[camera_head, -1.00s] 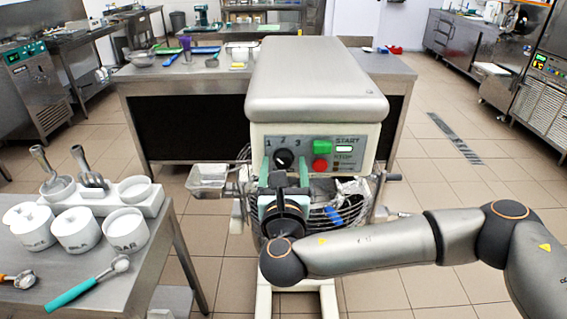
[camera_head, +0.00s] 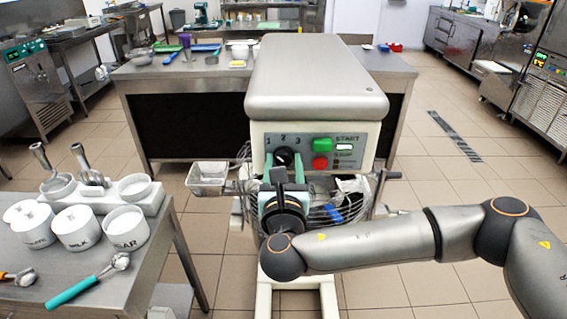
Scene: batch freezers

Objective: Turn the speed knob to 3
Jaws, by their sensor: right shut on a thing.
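The mixer (camera_head: 315,85) stands in the middle with a front panel marked 1, 2 and 3. The black speed knob (camera_head: 284,155) sits below these marks. My right gripper (camera_head: 284,164) is in front of the panel, its two green fingers closed on the knob from the left and right. The gripper and fingers cover the lower part and sides of the knob, and I cannot tell which number it points at. My left gripper is not in view.
A green START button (camera_head: 322,145) and a red STOP button (camera_head: 320,162) are just right of the knob. The wire bowl guard (camera_head: 335,212) is below. A side table (camera_head: 180,262) with white containers and scoops stands at the left.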

